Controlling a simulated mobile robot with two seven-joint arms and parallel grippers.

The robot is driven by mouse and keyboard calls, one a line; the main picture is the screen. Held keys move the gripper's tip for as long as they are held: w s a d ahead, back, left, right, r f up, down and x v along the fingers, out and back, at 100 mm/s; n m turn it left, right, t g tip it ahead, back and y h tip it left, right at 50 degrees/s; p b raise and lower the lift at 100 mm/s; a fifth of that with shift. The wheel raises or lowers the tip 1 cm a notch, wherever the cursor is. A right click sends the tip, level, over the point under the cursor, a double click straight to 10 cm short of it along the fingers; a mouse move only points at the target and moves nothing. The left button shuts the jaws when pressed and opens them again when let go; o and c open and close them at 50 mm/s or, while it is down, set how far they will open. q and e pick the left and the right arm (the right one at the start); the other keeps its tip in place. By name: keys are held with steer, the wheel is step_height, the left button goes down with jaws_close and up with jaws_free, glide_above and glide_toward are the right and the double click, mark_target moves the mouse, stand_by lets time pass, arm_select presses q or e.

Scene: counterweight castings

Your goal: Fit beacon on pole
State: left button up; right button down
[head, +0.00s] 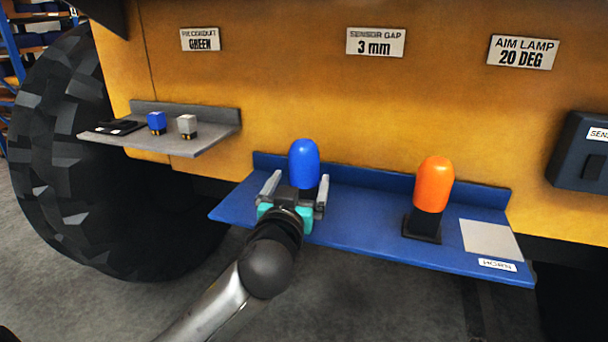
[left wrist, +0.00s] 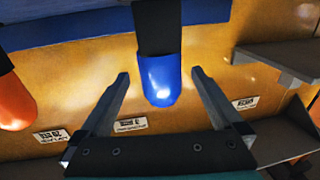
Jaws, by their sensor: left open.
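A blue domed beacon (head: 303,163) with a black base stands upright on the blue shelf (head: 350,235). An orange domed beacon (head: 434,185) on a black base stands farther right on the same shelf. My left gripper (head: 298,180) is open, one finger on each side of the blue beacon. The orange beacon (left wrist: 14,103) shows at that view's left edge. No pole can be made out. My right gripper is not in view.
A grey shelf (head: 205,141) at the left holds a small blue block (head: 156,122), a grey block (head: 187,126) and dark flat pieces. A pale square plate (head: 490,240) lies right of the orange beacon. A dark box (head: 585,150) juts from the yellow wall. A big tyre (head: 75,170) stands left.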

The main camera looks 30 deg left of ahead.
arm_select(q)
steer(key=shift+f+x, duration=0.1)
steer(key=shift+x, duration=1.2)
steer(key=shift+f+x, duration=0.15)
steer(key=shift+x, duration=1.15)
steer(key=c, duration=1.5)
steer(key=shift+c, duration=0.4)
steer(key=shift+r, duration=0.15)
